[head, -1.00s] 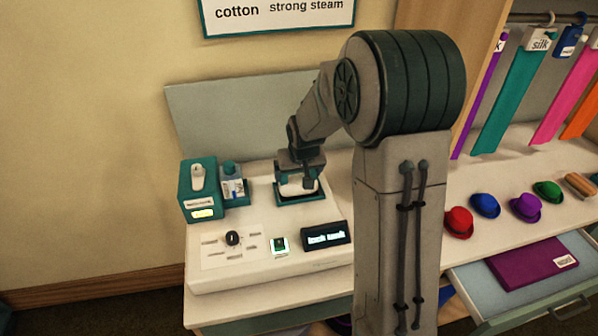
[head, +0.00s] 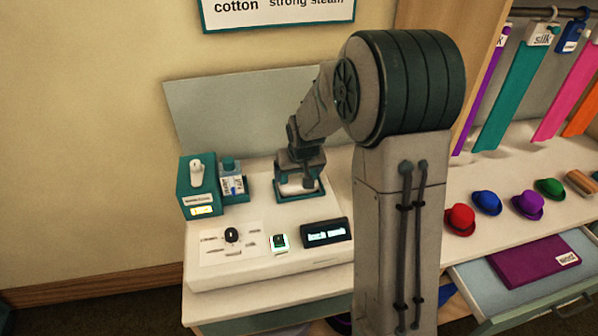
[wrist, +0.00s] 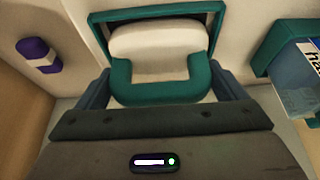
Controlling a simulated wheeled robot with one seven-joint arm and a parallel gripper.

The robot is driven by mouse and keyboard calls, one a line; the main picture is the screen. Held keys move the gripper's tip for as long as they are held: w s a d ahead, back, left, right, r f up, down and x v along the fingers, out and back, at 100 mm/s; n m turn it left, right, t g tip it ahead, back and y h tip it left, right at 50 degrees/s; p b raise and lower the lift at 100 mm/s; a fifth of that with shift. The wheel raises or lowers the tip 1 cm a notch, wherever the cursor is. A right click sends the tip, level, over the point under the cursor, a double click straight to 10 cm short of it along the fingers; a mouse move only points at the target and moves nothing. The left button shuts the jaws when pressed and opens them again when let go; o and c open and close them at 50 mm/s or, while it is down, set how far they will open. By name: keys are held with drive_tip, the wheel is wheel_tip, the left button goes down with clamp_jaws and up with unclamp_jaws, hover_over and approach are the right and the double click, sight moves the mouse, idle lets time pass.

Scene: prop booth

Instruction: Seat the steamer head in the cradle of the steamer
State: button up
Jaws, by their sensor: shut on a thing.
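The steamer head is a white rounded block (wrist: 158,42) with a teal U-shaped collar (wrist: 163,85). My gripper (wrist: 163,92) is shut on it, with one finger on each side of the collar. In the head view my gripper (head: 299,180) points down over the teal cradle (head: 315,197) on the white steamer base (head: 260,272). The white of the head shows low within the cradle's frame. In the wrist view the cradle's rim (wrist: 155,13) runs around the far side of the head. The contact beneath the head is hidden, so I cannot tell whether it rests fully down.
A teal box (head: 197,186) with a white knob and a labelled water tank (head: 233,185) stand left of the cradle. A black dial (head: 232,235), a small lit switch (head: 279,242) and a display (head: 325,233) lie in front. Several coloured hats are at right, above an open drawer (head: 470,275).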

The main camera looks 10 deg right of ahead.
drive_tip(key=o, duration=1.1)
drive_tip(key=shift+o, duration=0.2)
drive_tip(key=v, duration=1.4)
drive_tip(key=shift+b, duration=0.4)
drive_tip(key=s+f+g, duration=0.1)
drive_tip(key=s+f, duration=0.1)
drive_tip(key=s, duration=2)
drive_tip(key=shift+s+f, duration=0.2)
drive_tip(key=shift+s, duration=0.05)
